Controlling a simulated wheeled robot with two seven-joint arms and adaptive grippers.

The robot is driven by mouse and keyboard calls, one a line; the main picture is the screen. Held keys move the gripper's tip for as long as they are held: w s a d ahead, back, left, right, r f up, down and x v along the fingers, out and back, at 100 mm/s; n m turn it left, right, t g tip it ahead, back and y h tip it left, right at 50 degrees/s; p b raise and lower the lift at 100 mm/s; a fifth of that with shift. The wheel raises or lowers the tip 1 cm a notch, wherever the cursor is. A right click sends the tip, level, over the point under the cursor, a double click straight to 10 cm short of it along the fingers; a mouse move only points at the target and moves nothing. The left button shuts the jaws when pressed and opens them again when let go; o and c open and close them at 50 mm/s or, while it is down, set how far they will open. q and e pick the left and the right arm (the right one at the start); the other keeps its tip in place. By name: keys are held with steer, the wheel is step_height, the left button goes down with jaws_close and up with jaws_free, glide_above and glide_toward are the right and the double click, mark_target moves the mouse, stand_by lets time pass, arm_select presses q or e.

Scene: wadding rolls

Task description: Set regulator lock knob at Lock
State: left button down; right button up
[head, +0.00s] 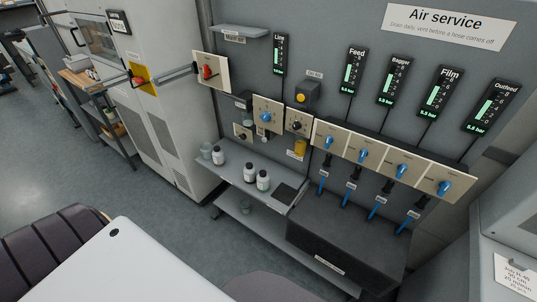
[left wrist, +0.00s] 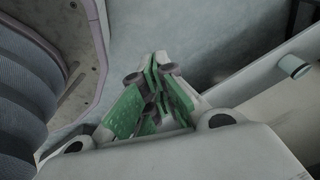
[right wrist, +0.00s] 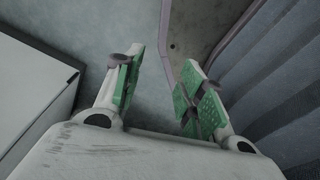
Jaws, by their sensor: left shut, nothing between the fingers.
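The air service panel (head: 335,60) stands ahead in the head view. A blue knob (head: 265,117) sits on a cream plate at its middle left. Right of it a dark knob (head: 296,125) sits on another cream plate, above a yellow part (head: 300,147). A smaller dark knob (head: 242,135) is at lower left. Labels by these knobs are too small to read, so I cannot tell which is the regulator lock or its setting. My left gripper (left wrist: 155,80) is shut and empty in the left wrist view. My right gripper (right wrist: 160,85) is open and empty. Neither shows in the head view.
Several blue knobs (head: 363,156) with hoses line the right, below gauges. A red switch (head: 207,72) is at upper left. Small bottles (head: 249,172) stand on a shelf (head: 235,180) under the panel. A grey cabinet (head: 150,120) is left. Floor (head: 130,195) shows before it.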

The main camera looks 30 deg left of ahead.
arm_select(q)
steer(key=w+a+r+m+t+y+b, duration=0.15)
steer(key=w+r+b, duration=0.25)
steer(key=w, duration=0.5)
steer(key=w+a+r+m+t+b, duration=0.1)
steer(key=w+a+r+t+b, duration=0.3)
steer(key=w, duration=0.5)
steer(key=w+a+r+m+t+y+b, duration=0.1)
steer(key=w+r+m+b, duration=0.15)
steer(key=w+r, duration=0.45)
steer(key=w+a+r+m+t+b, duration=0.2)
steer(key=w+r+m+t+b, duration=0.2)
steer(key=r, duration=0.9)
steer(key=w+a+r+m+t+b, duration=0.3)
steer(key=w+r+m+t+b, duration=0.2)
steer(key=w+r+m, duration=0.5)
steer(key=shift+w+a+r+b, duration=0.15)
steer(key=shift+w+r+b, duration=0.8)
steer(key=shift+r+b, duration=0.4)
arm_select(e)
steer(key=w+a+r, duration=0.2)
steer(key=w+r, duration=0.2)
steer(key=w, duration=0.3)
steer(key=w+a+r, duration=0.3)
steer(key=w+r, duration=0.2)
steer(key=w, duration=0.3)
steer(key=shift+w+a+t+y, duration=0.2)
steer(key=shift+t+y, duration=0.1)
steer(key=shift+y, duration=0.1)
